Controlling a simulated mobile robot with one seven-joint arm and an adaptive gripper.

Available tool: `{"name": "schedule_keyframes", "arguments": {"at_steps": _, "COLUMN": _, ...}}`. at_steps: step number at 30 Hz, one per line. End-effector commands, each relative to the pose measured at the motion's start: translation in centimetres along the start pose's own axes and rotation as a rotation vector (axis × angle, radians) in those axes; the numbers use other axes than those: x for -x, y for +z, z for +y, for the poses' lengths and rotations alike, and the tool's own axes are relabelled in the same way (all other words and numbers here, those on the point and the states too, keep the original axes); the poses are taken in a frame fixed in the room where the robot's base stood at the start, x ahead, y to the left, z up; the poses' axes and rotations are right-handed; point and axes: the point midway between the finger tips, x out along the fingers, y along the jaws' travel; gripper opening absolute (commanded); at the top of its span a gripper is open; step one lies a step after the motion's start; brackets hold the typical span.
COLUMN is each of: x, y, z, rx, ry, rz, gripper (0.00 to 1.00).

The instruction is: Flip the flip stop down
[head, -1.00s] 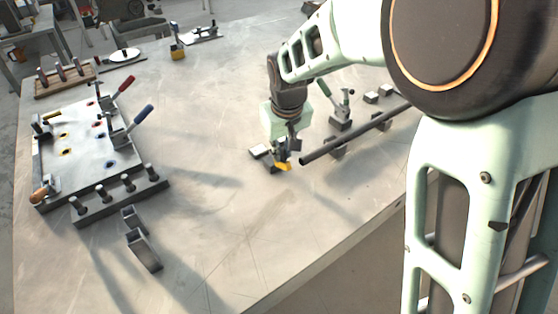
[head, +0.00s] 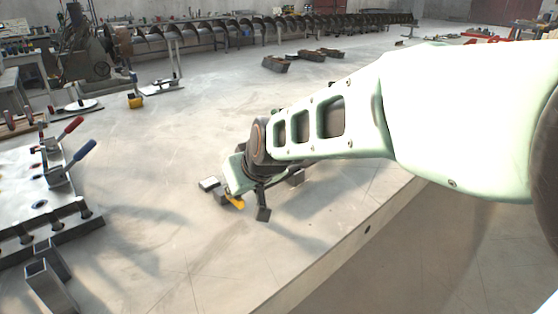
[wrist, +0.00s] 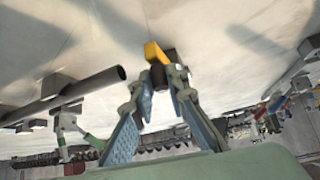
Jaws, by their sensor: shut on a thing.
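The flip stop shows in the wrist view as a small dark piece with a yellow end (wrist: 154,52), between and just beyond my fingertips. My gripper (wrist: 160,84) is shut on it; its two blue-grey fingers converge on the dark part. In the head view the yellow end (head: 236,202) shows low at the front of my gripper, close to the table top. The rest of the stop is mostly hidden by my gripper and wrist there, so its exact tilt is hard to tell.
A dark pipe (wrist: 88,86) lies beside my gripper in the wrist view, with a green-handled clamp (wrist: 85,138) near it. A fixture plate (head: 30,190) with red- and blue-handled clamps stands at left.

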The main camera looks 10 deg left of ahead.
Motion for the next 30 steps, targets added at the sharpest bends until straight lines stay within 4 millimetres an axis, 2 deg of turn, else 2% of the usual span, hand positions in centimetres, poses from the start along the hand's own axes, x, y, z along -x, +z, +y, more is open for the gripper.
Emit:
{"name": "schedule_keyframes", "arguments": {"at_steps": 20, "x": -0.22, "y": 0.04, "z": -0.41, "rx": -0.002, "ry": -0.006, "rz": 0.035, "gripper": 0.0}}
{"name": "schedule_keyframes", "arguments": {"at_steps": 21, "x": -0.23, "y": 0.06, "z": -0.42, "rx": -0.002, "ry": -0.006, "rz": 0.034, "gripper": 0.16}}
{"name": "schedule_keyframes", "arguments": {"at_steps": 25, "x": -0.2, "y": -0.05, "z": -0.44, "rx": -0.001, "ry": -0.007, "rz": 0.036, "gripper": 0.3}}
{"name": "schedule_keyframes", "arguments": {"at_steps": 30, "x": -0.15, "y": -0.2, "z": -0.47, "rx": -0.001, "ry": -0.007, "rz": 0.039, "gripper": 0.32}}
